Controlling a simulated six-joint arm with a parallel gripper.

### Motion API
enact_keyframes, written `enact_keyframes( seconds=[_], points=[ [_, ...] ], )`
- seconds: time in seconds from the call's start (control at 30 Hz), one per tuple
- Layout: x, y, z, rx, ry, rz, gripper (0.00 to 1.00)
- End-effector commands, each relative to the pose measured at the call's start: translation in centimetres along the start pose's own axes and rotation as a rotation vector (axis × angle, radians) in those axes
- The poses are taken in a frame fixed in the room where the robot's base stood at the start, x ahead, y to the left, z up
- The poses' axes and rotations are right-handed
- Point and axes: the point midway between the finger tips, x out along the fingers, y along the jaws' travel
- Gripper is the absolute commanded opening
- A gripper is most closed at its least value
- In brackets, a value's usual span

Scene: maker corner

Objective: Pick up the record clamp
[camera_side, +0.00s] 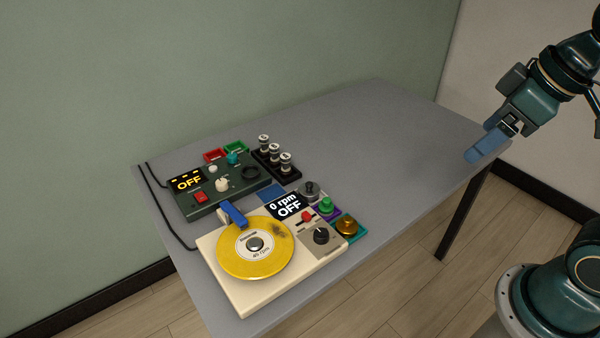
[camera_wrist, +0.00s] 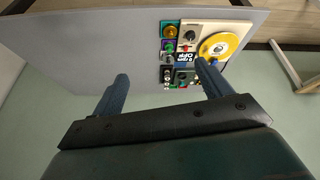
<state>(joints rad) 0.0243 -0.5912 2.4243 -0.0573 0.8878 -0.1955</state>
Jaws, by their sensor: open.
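A cream turntable (camera_side: 218,268) with a yellow record (camera_side: 245,262) sits at the near end of the grey table. A round grey piece (camera_side: 255,243) is at the record's centre. Beside the turntable, a grey knobbed piece (camera_side: 309,188), a green one (camera_side: 326,204) and a gold one (camera_side: 347,224) stand on small coloured pads; I cannot tell which is the record clamp. In the wrist view the gold piece (camera_wrist: 171,31) and yellow record (camera_wrist: 213,46) are beyond the fingers. My gripper (camera_side: 484,142) is open and empty, high at the right, far from them.
A dark green control box (camera_side: 228,203) reading OFF stands behind the turntable. Near it are red (camera_side: 214,155) and green (camera_side: 236,147) trays and a black rack (camera_side: 262,160) of several small jars. A blue arm (camera_side: 233,214) reaches over the record. The table's right half is clear.

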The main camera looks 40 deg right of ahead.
Motion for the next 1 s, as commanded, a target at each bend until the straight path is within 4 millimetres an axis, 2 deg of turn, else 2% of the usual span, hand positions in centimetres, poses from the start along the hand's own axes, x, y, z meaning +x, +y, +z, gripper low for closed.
enact_keyframes(
  seconds=[0.47, 0.7, 1.0],
  points=[
    [5.4, 0.8, -6.1, -0.465, -0.114, -0.140, 0.77],
    [9.2, 1.4, -8.5, -0.689, -0.137, -0.236, 0.77],
    [14.8, 2.1, -10.5, -0.957, -0.134, -0.374, 0.77]
  ],
)
